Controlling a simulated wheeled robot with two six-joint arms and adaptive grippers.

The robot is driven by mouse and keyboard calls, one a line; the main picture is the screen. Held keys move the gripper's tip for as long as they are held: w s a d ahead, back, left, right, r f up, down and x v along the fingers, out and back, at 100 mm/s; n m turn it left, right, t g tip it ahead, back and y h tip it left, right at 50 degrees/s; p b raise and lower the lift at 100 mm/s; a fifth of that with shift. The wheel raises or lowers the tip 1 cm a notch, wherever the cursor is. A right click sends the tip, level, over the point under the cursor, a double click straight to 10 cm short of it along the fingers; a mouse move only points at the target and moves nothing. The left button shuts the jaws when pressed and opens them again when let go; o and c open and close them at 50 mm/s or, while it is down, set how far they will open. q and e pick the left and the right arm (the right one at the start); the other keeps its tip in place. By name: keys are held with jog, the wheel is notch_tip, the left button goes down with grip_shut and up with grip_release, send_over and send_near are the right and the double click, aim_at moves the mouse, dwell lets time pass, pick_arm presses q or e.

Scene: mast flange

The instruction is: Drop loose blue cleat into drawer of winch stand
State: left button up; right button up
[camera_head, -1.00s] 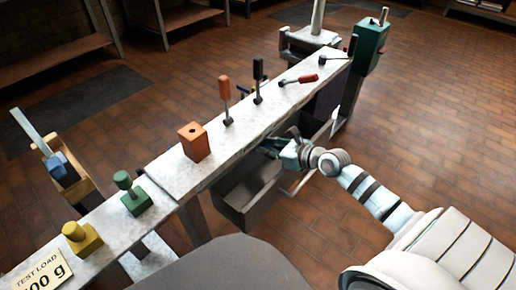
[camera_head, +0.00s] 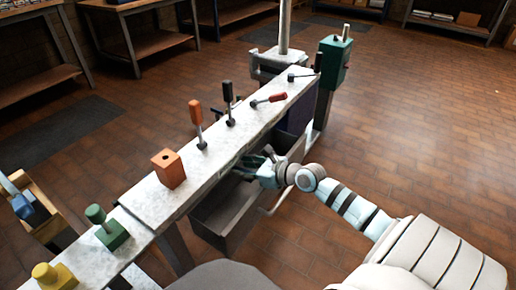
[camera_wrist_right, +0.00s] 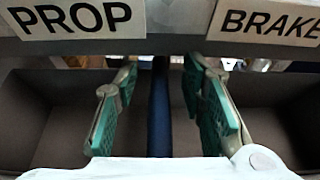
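A blue block (camera_head: 30,207) sits in a wooden holder at the left edge of the head view; I cannot tell whether it is the loose cleat. The grey open drawer (camera_head: 222,222) hangs under the pale-topped stand (camera_head: 140,203). My right gripper (camera_head: 262,160) is at the stand's front edge, near the drawer's far end. In the right wrist view its two green-padded fingers (camera_wrist_right: 160,112) are wide apart. A dark blue vertical strip (camera_wrist_right: 160,140) shows between them; I cannot tell what it belongs to. No cleat shows held. My left gripper is out of view.
PROP (camera_wrist_right: 75,17) and BRAKE (camera_wrist_right: 270,20) labels are on the stand's face. An orange block (camera_head: 168,170), several levers, a green piece (camera_head: 112,236) and a yellow piece (camera_head: 53,277) stand on top. Floor at right is open.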

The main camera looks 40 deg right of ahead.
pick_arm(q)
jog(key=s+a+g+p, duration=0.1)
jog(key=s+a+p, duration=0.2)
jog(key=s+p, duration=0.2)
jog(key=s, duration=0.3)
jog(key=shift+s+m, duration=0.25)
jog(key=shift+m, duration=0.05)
pick_arm(e)
jog(key=v, duration=1.2)
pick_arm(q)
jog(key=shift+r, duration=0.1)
pick_arm(e)
jog(key=shift+f, duration=0.1)
